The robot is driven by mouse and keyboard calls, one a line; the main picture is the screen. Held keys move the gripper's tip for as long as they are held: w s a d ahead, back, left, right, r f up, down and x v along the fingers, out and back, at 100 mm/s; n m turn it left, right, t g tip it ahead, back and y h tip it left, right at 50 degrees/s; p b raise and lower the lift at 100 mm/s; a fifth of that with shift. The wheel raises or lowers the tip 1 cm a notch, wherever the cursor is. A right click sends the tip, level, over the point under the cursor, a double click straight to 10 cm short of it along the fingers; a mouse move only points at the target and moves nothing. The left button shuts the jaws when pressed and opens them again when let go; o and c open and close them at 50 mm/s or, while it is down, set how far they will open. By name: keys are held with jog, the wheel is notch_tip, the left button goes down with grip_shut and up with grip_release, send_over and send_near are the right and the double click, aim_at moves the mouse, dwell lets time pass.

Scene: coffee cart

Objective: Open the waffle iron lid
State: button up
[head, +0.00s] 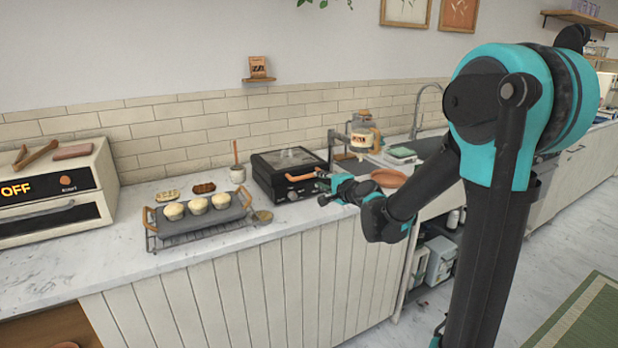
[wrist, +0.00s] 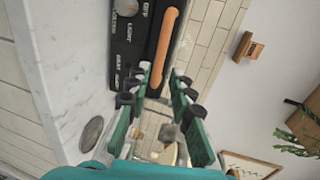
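The waffle iron (head: 268,182) is a black box on the counter in the head view, and its lid (head: 288,160) looks shut. Its orange handle (head: 301,176) runs along the front, above the front panel. In the wrist view the handle (wrist: 163,48) lies ahead, with its near end in line with the gap between my fingertips. The front panel (wrist: 125,45) with dial and lettering shows beside it. My gripper (head: 324,187) is at the right front corner of the iron. In the wrist view my gripper (wrist: 158,95) is open with nothing held; I cannot tell whether it touches the handle.
A muffin tray (head: 180,227) on a wire rack stands left of the iron, with a white cup (head: 237,174) behind. A glass dispenser (head: 361,138) and an orange-brown plate (head: 388,178) are at the right. An oven (head: 60,195) stands far left.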

aim_at(310, 176)
jog(key=x, duration=0.8)
jog(key=shift+w+a+f, duration=0.1)
jog(key=shift+w+a, duration=0.05)
jog(key=shift+w, duration=0.05)
grip_shut()
